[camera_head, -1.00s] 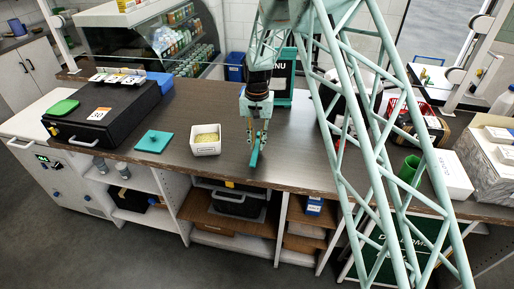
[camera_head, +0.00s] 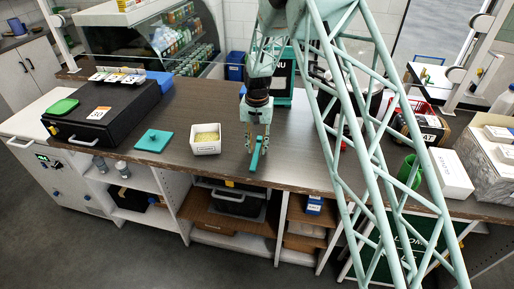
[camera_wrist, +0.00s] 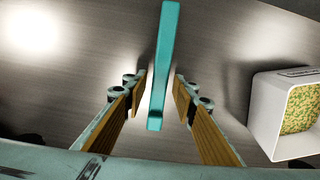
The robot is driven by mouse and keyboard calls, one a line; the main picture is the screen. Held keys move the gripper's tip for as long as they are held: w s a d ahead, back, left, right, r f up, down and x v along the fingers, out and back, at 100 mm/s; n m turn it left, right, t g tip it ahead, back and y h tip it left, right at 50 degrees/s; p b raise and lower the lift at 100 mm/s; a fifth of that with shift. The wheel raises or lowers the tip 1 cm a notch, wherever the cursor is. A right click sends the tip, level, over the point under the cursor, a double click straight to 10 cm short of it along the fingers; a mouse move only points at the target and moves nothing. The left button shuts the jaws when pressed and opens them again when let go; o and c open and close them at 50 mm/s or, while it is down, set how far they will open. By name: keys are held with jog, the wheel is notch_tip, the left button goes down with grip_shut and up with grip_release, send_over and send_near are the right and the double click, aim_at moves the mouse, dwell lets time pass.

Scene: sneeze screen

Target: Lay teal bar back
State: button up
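The teal bar (camera_head: 254,161) is at the front part of the brown counter (camera_head: 315,172), below my gripper (camera_head: 257,147). In the wrist view the bar (camera_wrist: 166,45) runs lengthwise between the two fingers of my gripper (camera_wrist: 160,97). The fingers are apart, with a gap on each side of the bar, so it is not gripped. The bar appears to lie on the counter; its exact contact there is hard to see. A flat teal square piece with a small knob (camera_head: 154,140) lies on the counter to the left.
A white tub with yellowish contents (camera_head: 206,147) stands close left of my gripper; it also shows at right in the wrist view (camera_wrist: 262,115). A black case (camera_head: 88,125) is farther left. A green cup (camera_head: 409,172) and white box (camera_head: 449,174) stand right.

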aim_at(258, 151)
dwell(0.6)
notch_tip(258, 151, up, 14)
jog(key=shift+s+d, duration=0.15)
dwell(0.6)
jog(key=shift+f, duration=0.1)
dwell(0.8)
